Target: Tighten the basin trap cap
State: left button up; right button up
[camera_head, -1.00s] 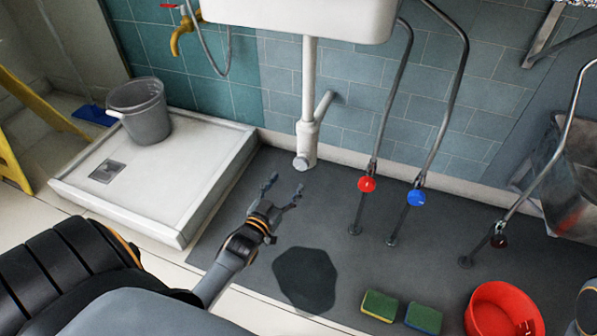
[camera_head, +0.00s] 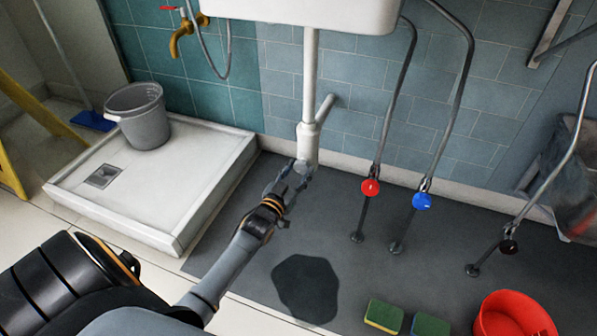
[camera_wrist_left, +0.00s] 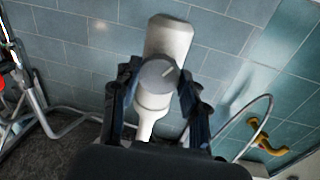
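The basin trap (camera_head: 307,145) is a white bottle trap hanging on a pipe below the basin. Its round grey cap (camera_wrist_left: 157,76) sits at the trap's lower end, with a light mark across its face. My left gripper (camera_head: 292,173) reaches up to the cap from below. In the left wrist view its two dark fingers (camera_wrist_left: 158,88) stand on either side of the cap, spread and very close to its rim. I cannot make out firm contact. In the head view the fingers partly cover the cap. My right gripper is not in view.
A red valve (camera_head: 370,187) and a blue valve (camera_head: 422,201) on hoses stand right of the trap. A white shower tray (camera_head: 190,165) with a grey bucket (camera_head: 140,115) is at left. A red bowl (camera_head: 515,318) and two sponges (camera_head: 383,315) lie at front right, near a dark puddle (camera_head: 306,288).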

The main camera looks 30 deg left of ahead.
pick_arm(q)
jog(key=c, duration=0.3)
jog(key=shift+r+p, duration=0.1)
jog(key=shift+p, duration=0.25)
